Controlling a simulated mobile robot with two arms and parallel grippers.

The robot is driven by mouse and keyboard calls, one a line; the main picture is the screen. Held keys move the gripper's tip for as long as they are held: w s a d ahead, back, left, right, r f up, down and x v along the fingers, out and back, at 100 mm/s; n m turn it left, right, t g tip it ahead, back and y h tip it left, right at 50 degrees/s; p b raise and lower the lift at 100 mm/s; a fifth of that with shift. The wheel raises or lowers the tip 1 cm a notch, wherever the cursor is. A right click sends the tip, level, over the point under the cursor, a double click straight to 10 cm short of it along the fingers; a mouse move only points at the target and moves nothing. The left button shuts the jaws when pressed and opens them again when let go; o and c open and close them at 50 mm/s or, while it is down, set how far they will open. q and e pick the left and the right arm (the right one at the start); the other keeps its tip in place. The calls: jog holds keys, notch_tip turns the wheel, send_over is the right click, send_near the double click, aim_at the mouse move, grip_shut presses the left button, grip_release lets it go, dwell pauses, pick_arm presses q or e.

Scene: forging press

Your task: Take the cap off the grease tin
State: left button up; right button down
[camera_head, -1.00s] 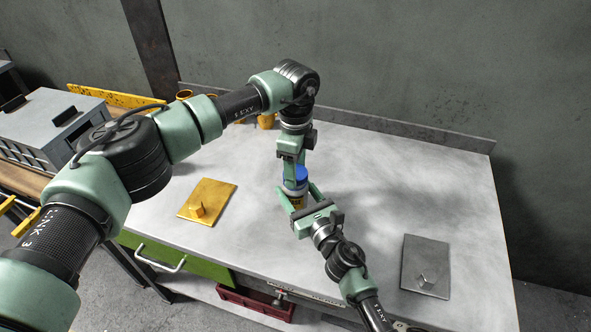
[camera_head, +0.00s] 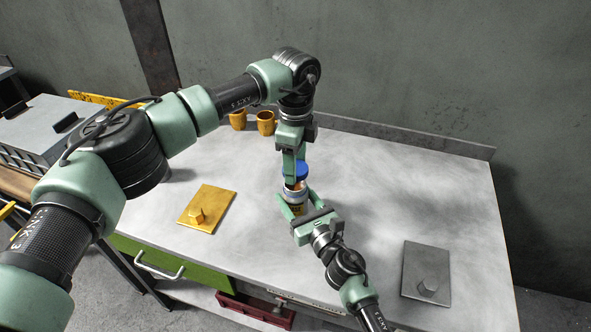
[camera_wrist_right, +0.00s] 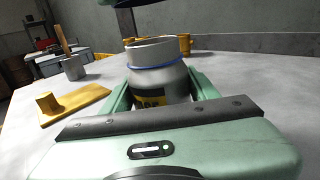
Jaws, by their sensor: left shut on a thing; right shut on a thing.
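The grease tin (camera_head: 296,196) is a grey tin with a yellow and black label, upright at the middle of the table. My right gripper (camera_head: 298,201) is shut around its body from the near side. In the right wrist view the tin (camera_wrist_right: 158,74) shows a bare neck with a blue ring round it, and no cap sits on it. The blue cap (camera_head: 302,170) is held by my left gripper (camera_head: 296,172), which comes down from above. A gap shows between cap and tin. The left fingers partly hide the cap.
A yellow plate with a knob (camera_head: 207,208) lies left of the tin, and a grey plate with a knob (camera_head: 426,272) lies at the right. Two yellow mugs (camera_head: 266,122) stand at the back.

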jog(key=shift+c, duration=1.6)
grip_release()
jog(key=shift+f, duration=0.1)
